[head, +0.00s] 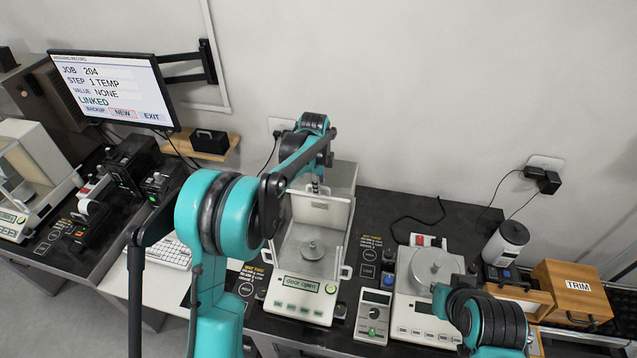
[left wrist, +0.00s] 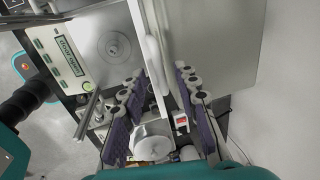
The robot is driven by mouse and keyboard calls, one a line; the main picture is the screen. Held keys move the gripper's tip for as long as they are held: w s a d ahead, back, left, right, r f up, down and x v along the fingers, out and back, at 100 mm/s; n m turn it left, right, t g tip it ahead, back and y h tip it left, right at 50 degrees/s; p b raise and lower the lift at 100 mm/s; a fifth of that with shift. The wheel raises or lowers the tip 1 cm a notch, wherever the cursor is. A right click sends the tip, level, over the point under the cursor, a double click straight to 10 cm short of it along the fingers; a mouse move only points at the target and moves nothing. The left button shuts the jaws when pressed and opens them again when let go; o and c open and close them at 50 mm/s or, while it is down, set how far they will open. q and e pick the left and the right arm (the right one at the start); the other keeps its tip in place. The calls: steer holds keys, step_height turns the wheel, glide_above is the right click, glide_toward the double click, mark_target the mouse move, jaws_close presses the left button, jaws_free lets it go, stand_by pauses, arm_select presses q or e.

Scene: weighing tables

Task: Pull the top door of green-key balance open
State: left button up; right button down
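The green-key balance (head: 300,312) stands in the middle of the head view, a white frame around a weighing chamber with a round pan (head: 312,250). Its front has a lit display and green keys. It also shows in the left wrist view, with its green keys and display (left wrist: 62,58) at the upper left. My left gripper (head: 316,187) is at the chamber's upper back. In the left wrist view its two fingers (left wrist: 158,72) are apart, with a white bar-like door part (left wrist: 156,62) between them. Contact cannot be told.
A second balance (head: 428,265) with an open round pan stands to the right, next to a small grey device (head: 373,312). A wooden TRIM box (head: 572,290) is at the far right. A monitor (head: 112,88) and another balance (head: 40,165) are at the left.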

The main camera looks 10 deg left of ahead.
arm_select(q)
step_height(320, 180, up, 12)
steer(key=s, duration=0.2)
steer(key=shift+s, duration=0.2)
steer(key=shift+f, duration=0.15)
steer(key=s+a+f+n+t+b, duration=0.1)
steer(key=s+f+n+b, duration=0.3)
steer(key=s, duration=0.4)
steer(key=s+a+f+n+t+b, duration=0.1)
steer(key=s+f+n+b, duration=0.1)
steer(key=s+n+b, duration=0.5)
steer(key=s+a+f+n+t+b, duration=0.1)
steer(key=s+f+n+t+b, duration=0.2)
steer(key=s+f+n+b, duration=0.4)
steer(key=s+f+b, duration=0.1)
steer(key=s+f, duration=0.8)
steer(key=shift+a+f, duration=0.25)
steer(key=shift+a, duration=0.1)
